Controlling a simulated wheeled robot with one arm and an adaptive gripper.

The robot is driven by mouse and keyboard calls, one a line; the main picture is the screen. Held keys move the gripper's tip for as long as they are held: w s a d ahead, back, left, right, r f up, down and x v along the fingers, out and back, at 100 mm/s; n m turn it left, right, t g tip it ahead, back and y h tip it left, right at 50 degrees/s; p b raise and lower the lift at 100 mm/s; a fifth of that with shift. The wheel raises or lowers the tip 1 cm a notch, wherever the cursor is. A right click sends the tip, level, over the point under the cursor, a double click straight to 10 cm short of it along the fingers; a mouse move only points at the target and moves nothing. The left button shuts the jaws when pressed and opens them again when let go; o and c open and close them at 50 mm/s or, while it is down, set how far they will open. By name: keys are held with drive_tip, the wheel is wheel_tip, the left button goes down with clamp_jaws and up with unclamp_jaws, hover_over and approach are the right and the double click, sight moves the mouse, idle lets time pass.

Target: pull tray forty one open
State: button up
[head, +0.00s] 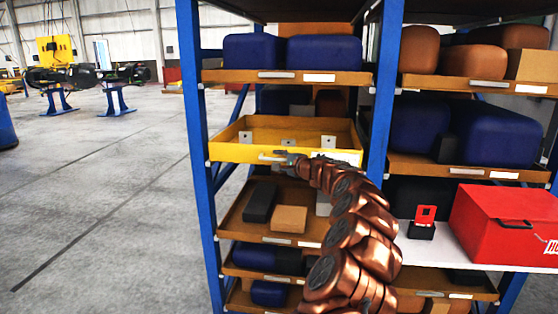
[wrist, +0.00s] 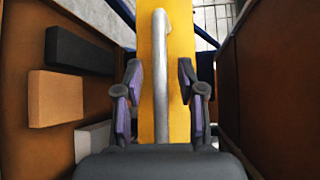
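The yellow tray (head: 240,153) sits in the left bay of the blue rack, with a few small grey bracket-like parts inside. Its white label is too small to read, so I cannot confirm the number. Its silver bar handle (wrist: 160,75) runs along the yellow front, which also shows in the wrist view (wrist: 180,45). My gripper (head: 281,158) is at the tray front; in the wrist view its two fingers (wrist: 160,95) stand apart, one on each side of the handle, with visible gaps. How far out the tray is, I cannot tell.
A brown tray (head: 245,229) below holds a black block (head: 260,202) and a tan block (head: 289,219). Another tray (head: 240,77) above holds blue bins. Blue rack posts (head: 199,180) flank the bay. A red box (head: 505,225) stands right. Floor at left is open.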

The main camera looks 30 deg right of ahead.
drive_tip(key=shift+w, duration=0.15)
clamp_jaws()
idle(0.4)
idle(0.4)
